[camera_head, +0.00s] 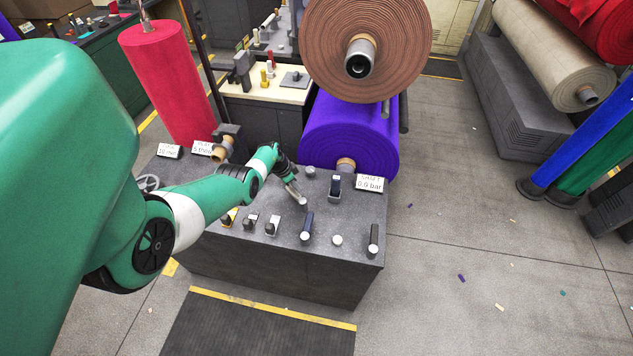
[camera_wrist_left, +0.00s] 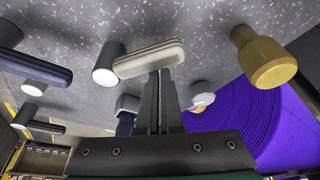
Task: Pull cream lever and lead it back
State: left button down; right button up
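The cream lever (camera_wrist_left: 150,58) is a pale, rounded bar lying across the top of the left wrist view, beside a dark cylinder with a white end (camera_wrist_left: 107,64). My left gripper (camera_wrist_left: 161,78) has its two black fingers together, with only a thin slit between them. Its fingertips meet the lever's lower edge in the picture; I cannot tell whether they touch it. The lever does not lie between the fingers. In the head view the left gripper (camera_head: 293,188) is over the grey console (camera_head: 330,265), with the pale bar at its tip. My right gripper is not in view.
Dark levers (camera_head: 307,226) and (camera_head: 374,240) and a white button (camera_head: 337,240) stand close by on the console. A sign reading 0.0 bar (camera_head: 370,183) is at its right. A purple roll (camera_head: 350,130) lies behind. Open floor (camera_head: 470,250) is at right.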

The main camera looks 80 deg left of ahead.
pick_arm(q)
jog(key=shift+s+d, duration=0.15)
jog(key=shift+s, duration=0.25)
dwell(0.3)
jog(key=w+a+b, duration=0.1)
jog(key=b, duration=0.1)
jog(key=w+a+f+b, duration=0.1)
jog(key=b, duration=0.1)
jog(key=shift+w+a, duration=0.15)
jog(key=shift+w+a+r+p, duration=0.15)
jog(key=shift+w+r+p, duration=0.05)
jog(key=shift+r, duration=0.35)
jog(key=shift+w+a+r+p, duration=0.15)
jog(key=shift+w+r+p, duration=0.05)
jog(key=shift+r, duration=0.35)
jog(key=d+p+v, duration=0.1)
jog(key=p+v, duration=0.8)
jog(key=p, duration=0.1)
jog(key=shift+w+d+p, duration=0.15)
jog(key=shift+w+p, duration=0.05)
jog(key=shift+p, duration=0.2)
jog(key=shift+f, duration=0.15)
